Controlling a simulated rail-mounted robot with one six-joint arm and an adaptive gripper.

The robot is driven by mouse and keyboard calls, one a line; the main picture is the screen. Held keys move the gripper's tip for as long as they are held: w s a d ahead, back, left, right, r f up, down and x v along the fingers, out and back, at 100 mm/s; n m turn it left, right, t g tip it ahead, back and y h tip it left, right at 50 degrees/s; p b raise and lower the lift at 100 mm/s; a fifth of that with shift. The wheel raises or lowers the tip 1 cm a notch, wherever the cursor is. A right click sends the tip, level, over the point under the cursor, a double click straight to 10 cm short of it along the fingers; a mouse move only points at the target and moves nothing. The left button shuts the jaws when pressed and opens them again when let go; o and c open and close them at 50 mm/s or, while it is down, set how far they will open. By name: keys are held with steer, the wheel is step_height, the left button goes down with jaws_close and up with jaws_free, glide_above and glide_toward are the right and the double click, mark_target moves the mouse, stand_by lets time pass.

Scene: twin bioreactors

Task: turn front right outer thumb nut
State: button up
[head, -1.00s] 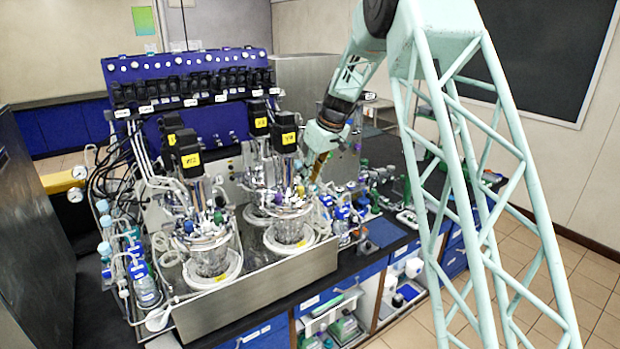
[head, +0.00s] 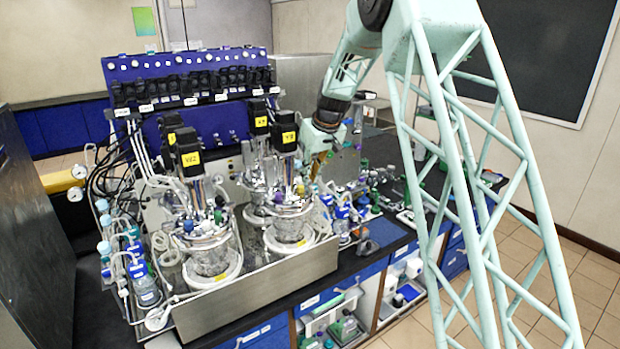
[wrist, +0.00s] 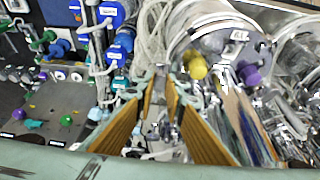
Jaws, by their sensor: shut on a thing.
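The front right bioreactor vessel (head: 290,228) is a glass jar with a metal head plate, standing in the steel tray. In the head view my gripper (head: 314,178) points down at the right side of its head plate. In the wrist view its two tan finger pads (wrist: 166,88) converge beside the head plate (wrist: 226,58). The fingers are closed on a small part at the plate's right edge, where the outer thumb nut sits. The nut itself is mostly hidden between the fingertips, so its turn angle cannot be told.
Yellow (wrist: 196,68) and purple (wrist: 251,76) caps stand on the head plate close to my fingers. A coil of pale tubing (wrist: 152,35) and blue-capped fittings (wrist: 118,40) lie beside them. The black motor (head: 285,132) rises above the vessel.

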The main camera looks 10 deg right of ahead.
steer(key=shift+m, duration=0.4)
steer(key=o, duration=0.6)
steer(key=shift+c, duration=0.2)
steer(key=shift+r, duration=0.1)
steer(key=v, duration=1.1)
steer(key=shift+s+r, duration=0.25)
steer(key=shift+r, duration=0.1)
steer(key=shift+a, duration=0.15)
